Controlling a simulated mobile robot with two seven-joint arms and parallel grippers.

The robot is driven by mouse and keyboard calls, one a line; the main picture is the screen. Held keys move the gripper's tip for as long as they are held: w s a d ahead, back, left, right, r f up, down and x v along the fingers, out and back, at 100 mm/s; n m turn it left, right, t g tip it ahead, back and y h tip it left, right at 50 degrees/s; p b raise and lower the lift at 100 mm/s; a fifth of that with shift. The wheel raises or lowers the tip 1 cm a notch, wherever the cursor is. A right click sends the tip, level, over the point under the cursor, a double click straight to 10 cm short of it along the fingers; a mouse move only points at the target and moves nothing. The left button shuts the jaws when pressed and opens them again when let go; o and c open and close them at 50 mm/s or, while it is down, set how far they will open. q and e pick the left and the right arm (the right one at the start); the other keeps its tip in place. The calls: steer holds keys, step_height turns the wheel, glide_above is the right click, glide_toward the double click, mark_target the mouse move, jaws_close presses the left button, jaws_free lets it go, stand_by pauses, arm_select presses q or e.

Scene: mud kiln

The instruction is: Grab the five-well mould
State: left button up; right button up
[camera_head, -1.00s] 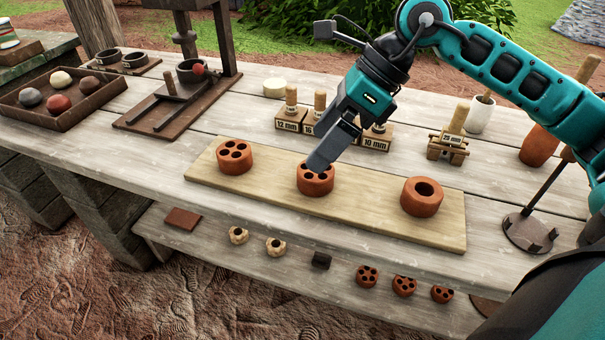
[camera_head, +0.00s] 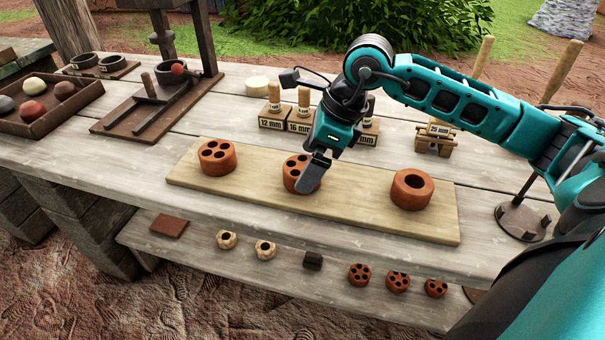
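Three round terracotta moulds stand on a pale wooden board (camera_head: 350,212) on the table. The left mould (camera_head: 217,157) has several small wells in its top. The middle mould (camera_head: 293,174) also shows several wells, partly hidden by my gripper. The right mould (camera_head: 412,189) has one large well. My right gripper (camera_head: 312,174) comes down over the right side of the middle mould, its fingers overlapping the mould in the picture. Its fingers show edge-on, so I cannot tell their gap or whether they touch the mould. My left gripper is out of view.
Labelled wooden-handled stamps (camera_head: 299,118) stand behind the board, near my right arm. A small wooden stand (camera_head: 435,138) and a dark round-based stand (camera_head: 522,222) are to the right. Smaller moulds (camera_head: 397,281) lie on the lower shelf. The board between moulds is clear.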

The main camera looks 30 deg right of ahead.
steer(key=shift+x, duration=0.95)
steer(key=shift+r, duration=0.1)
steer(key=c, duration=1.2)
